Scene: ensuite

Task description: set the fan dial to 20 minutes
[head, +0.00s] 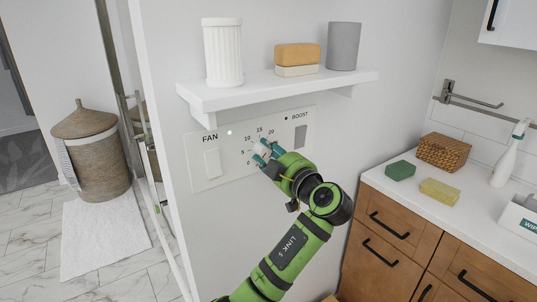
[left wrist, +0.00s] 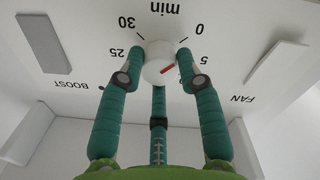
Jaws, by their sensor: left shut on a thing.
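The fan panel (head: 225,165) is a pale wall plate below a white shelf, with a dial scale in minutes. The white round dial (left wrist: 158,62) has a red mark pointing right and slightly up in the left wrist view, towards the 0 and 5 side. Its exact setting I cannot tell. My left gripper (head: 264,153) is at the dial, its teal fingers shut on opposite sides of it, as the left wrist view (left wrist: 160,67) also shows. The fingers hide part of the dial in the head view. My right gripper is not in view.
A fan switch (head: 213,163) and a boost switch (head: 300,136) flank the dial. The shelf (head: 250,93) above holds a ribbed white cup (head: 222,52), stacked soaps (head: 297,56) and a grey cup (head: 344,46). A wooden cabinet (head: 385,222) stands at right.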

